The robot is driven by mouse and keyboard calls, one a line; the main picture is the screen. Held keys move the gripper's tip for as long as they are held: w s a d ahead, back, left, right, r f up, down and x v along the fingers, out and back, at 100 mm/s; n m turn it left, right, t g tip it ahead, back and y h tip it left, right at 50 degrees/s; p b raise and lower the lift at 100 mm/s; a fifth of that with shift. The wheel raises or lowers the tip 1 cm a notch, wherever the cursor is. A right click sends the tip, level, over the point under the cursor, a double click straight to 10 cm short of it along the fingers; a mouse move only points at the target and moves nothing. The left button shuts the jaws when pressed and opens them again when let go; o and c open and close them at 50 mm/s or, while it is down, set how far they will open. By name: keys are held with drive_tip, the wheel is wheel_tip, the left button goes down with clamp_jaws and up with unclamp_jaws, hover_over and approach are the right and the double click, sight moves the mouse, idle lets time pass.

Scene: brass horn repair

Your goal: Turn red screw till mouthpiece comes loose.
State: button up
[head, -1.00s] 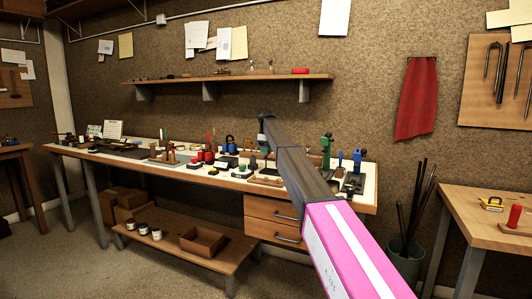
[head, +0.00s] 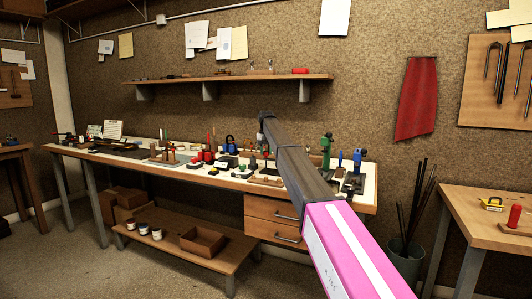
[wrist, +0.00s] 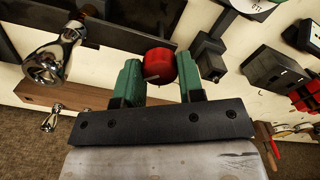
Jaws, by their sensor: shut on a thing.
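The red screw (wrist: 158,64) has a round red head with a small pale mark on it. In the wrist view it sits between the green fingers of my gripper (wrist: 160,72), which is shut on it. A shiny silver cup-shaped piece (wrist: 48,64), which looks like the mouthpiece, is at the upper left of the wrist view, apart from my fingers. A smaller silver piece (wrist: 51,118) shows below it. In the head view my arm reaches to the workbench, and I cannot make out the gripper or screw there.
The long workbench (head: 228,183) carries many small tools and fixtures. Dark blocks (wrist: 272,73) stand right of the fingers in the wrist view. A wall shelf (head: 225,79) is above the bench. A bucket of rods (head: 405,255) and another table (head: 480,215) are at right.

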drive_tip(key=m, duration=0.4)
drive_tip(key=shift+m, duration=2.5)
drive_tip(key=o, duration=0.9)
drive_tip(key=shift+r, duration=0.15)
wheel_tip(320, 180, up, 11)
drive_tip(key=shift+f, duration=0.2)
